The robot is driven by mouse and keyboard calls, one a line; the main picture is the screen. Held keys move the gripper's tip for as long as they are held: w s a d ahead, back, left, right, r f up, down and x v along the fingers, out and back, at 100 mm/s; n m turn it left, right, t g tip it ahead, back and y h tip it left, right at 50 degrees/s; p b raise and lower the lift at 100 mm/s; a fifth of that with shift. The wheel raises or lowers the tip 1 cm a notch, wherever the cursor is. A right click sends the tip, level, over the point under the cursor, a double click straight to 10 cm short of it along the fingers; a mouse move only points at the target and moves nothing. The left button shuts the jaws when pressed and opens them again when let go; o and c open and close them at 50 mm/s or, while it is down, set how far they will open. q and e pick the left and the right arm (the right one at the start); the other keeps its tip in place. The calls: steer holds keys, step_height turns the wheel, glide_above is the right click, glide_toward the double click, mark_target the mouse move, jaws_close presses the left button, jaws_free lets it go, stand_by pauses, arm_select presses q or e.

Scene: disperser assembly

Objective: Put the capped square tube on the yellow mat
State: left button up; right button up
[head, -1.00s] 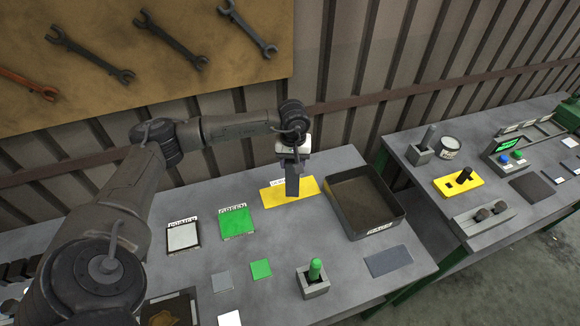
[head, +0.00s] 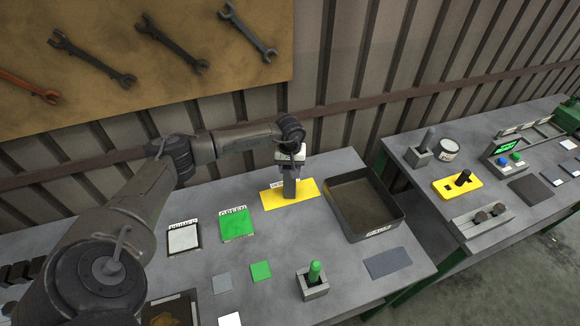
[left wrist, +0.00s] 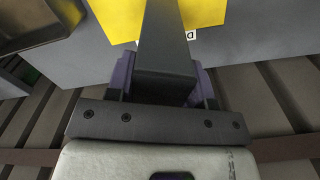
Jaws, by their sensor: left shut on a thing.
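The grey square tube (head: 290,188) stands roughly upright over the yellow mat (head: 309,191). It also shows in the left wrist view (left wrist: 166,65), reaching out between the jaws toward the yellow mat (left wrist: 205,12). My left gripper (head: 290,172) is shut on the tube from above. The tube's lower end is at or very close to the mat; I cannot tell whether it touches. The cap cannot be made out. My right gripper is not in view.
A dark open bin (head: 391,213) stands right of the mat. A green pad (head: 236,226) and a white pad (head: 183,239) lie to its left. A grey block (head: 315,288) with a green peg stands in front. A second table is at the right.

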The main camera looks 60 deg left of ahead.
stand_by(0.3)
arm_select(q)
steer(key=o, duration=0.5)
steer(key=shift+f, duration=0.15)
steer(key=o, duration=0.4)
step_height(320, 180, up, 12)
steer(key=shift+f+b, duration=0.15)
steer(key=shift+b, duration=0.35)
steer(key=shift+r, duration=0.35)
